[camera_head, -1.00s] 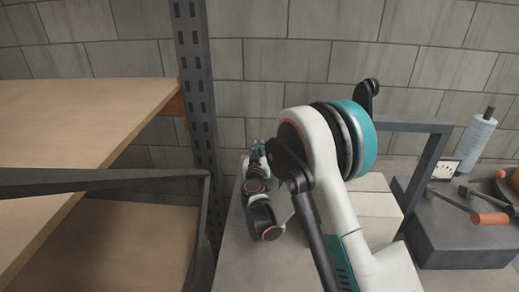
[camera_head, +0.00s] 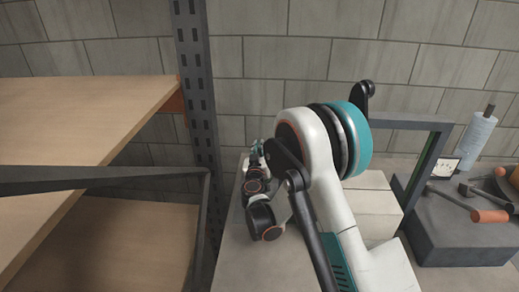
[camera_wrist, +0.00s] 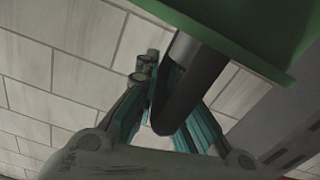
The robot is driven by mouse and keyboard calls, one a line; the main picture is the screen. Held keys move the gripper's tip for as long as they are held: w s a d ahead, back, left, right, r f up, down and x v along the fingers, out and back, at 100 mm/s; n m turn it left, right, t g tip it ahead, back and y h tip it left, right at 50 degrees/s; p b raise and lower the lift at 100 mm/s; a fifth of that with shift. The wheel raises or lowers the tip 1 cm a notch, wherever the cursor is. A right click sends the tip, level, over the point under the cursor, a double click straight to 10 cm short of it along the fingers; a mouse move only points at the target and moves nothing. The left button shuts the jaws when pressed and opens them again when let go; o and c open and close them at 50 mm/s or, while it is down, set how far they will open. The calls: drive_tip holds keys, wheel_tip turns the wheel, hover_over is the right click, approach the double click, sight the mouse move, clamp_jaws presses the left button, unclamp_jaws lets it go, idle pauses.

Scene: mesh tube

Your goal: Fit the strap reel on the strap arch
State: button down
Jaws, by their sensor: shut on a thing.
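My gripper (camera_wrist: 168,85) is shut on a dark, rounded bar-like part (camera_wrist: 190,95) in the wrist view. A broad flat green part (camera_wrist: 235,30) joins or lies just behind it at the top; together they seem to be the strap reel, though its whole shape is cut off. In the head view my gripper (camera_head: 255,156) is small and far off, beside the rack post, and what it holds cannot be made out. A dark square frame (camera_head: 438,150), seemingly the strap arch, stands on the right with a green inner edge. My arm hides its left part.
A wooden shelf rack (camera_head: 90,105) with a slotted grey post (camera_head: 197,110) stands close left of my gripper. Pale boxes (camera_head: 375,205) lie behind my arm.

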drive_tip(key=c, duration=1.6)
unclamp_jaws()
drive_tip(key=shift+s+f, duration=0.1)
